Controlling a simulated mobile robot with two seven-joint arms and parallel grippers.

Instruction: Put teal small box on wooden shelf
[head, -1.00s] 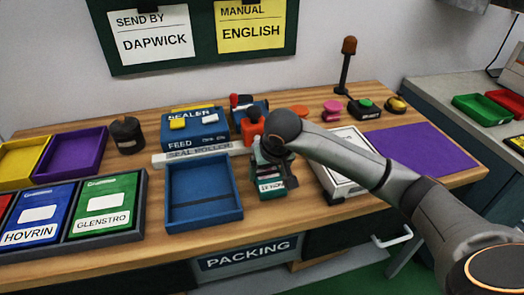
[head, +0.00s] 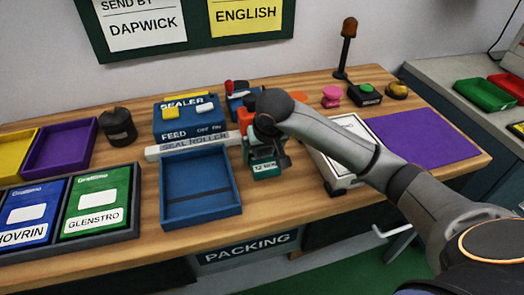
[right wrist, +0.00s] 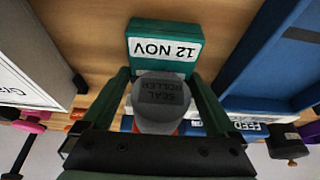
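My right gripper (head: 268,152) is over the box, pointing down. My left gripper is out of view. I cannot make out a wooden shelf in these frames.
A purple mat (head: 425,138) lies bare at the right.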

